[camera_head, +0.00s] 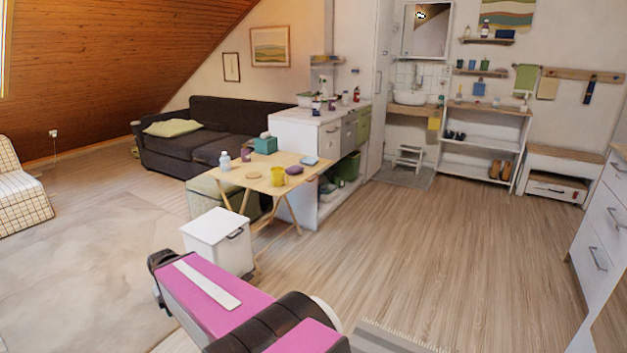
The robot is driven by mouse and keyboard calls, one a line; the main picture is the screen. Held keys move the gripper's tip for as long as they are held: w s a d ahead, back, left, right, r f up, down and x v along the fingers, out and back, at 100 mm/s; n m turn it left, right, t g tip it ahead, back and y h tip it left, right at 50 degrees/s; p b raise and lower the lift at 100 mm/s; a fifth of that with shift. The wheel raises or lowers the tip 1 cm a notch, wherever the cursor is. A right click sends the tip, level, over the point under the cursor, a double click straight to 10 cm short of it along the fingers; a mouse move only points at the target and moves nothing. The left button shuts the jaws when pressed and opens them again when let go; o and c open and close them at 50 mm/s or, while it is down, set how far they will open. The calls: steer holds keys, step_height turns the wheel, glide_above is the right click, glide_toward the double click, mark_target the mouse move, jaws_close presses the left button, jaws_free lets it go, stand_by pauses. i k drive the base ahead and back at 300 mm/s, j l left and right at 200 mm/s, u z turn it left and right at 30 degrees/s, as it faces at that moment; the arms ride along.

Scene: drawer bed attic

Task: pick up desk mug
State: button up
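A yellow mug (278,176) stands upright on a small light-wood folding table (247,178), near its front edge. It is the only mug-like thing I can make out on that table, and its handle is too small to tell. A dark purple rounded object (294,170) sits close to its right. My arm's pink and black links show at the bottom of the picture, well short of the table. My gripper is out of view.
A white cabinet (295,130) stands behind. Open wood floor (400,250) lies to the right.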

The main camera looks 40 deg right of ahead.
mark_target(277, 174)
steer(key=z, duration=1.3)
